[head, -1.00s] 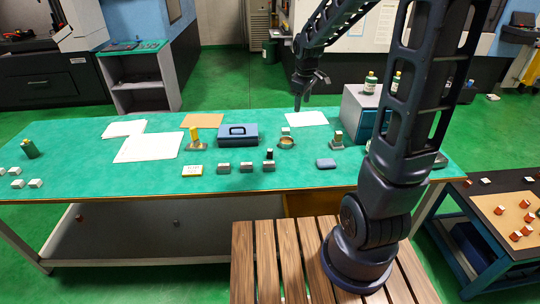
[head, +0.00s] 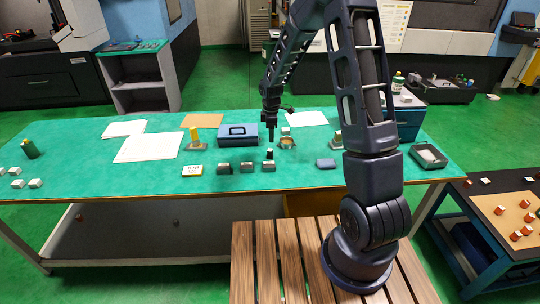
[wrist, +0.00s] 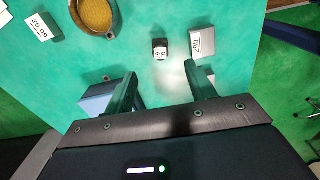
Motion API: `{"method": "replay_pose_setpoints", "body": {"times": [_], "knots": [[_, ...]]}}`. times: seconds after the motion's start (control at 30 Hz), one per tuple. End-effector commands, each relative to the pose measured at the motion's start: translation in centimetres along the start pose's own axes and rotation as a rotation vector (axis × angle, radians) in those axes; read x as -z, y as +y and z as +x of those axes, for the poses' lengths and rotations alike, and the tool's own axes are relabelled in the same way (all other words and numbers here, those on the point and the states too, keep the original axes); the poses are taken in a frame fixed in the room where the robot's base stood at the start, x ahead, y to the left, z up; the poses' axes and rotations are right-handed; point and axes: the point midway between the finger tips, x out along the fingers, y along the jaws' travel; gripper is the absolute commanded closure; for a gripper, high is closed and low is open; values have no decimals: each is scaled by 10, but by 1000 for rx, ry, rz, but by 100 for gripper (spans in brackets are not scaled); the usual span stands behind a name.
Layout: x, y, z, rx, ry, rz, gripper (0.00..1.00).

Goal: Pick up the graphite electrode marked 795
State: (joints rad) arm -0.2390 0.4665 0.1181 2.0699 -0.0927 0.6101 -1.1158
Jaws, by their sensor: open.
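A small dark block (wrist: 160,52) stands on the green table in the wrist view; its pale label is small and seems to read 795. It also shows in the head view (head: 270,153), behind a grey block with a white top. That grey block (wrist: 197,44), labelled 290, is just right of the dark one in the wrist view. My gripper (wrist: 160,88) is open and empty above the table. The dark block lies ahead of the gap between its fingers, apart from them. In the head view my gripper (head: 270,138) hangs just above and behind the dark block.
A round dish (wrist: 95,14) with amber contents and a block labelled 25.09 (wrist: 39,27) lie at the wrist view's upper left. A blue case (head: 238,141) stands left of my gripper. More grey blocks (head: 224,169) line the front.

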Motion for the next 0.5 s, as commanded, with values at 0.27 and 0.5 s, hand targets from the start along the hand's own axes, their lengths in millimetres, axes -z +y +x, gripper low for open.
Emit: {"method": "replay_pose_setpoints", "body": {"times": [0.27, 0.5], "knots": [[0, 0, 30, 3, -1, -1, 45], [1, 0, 55, 1, 0, 1, 45]]}}
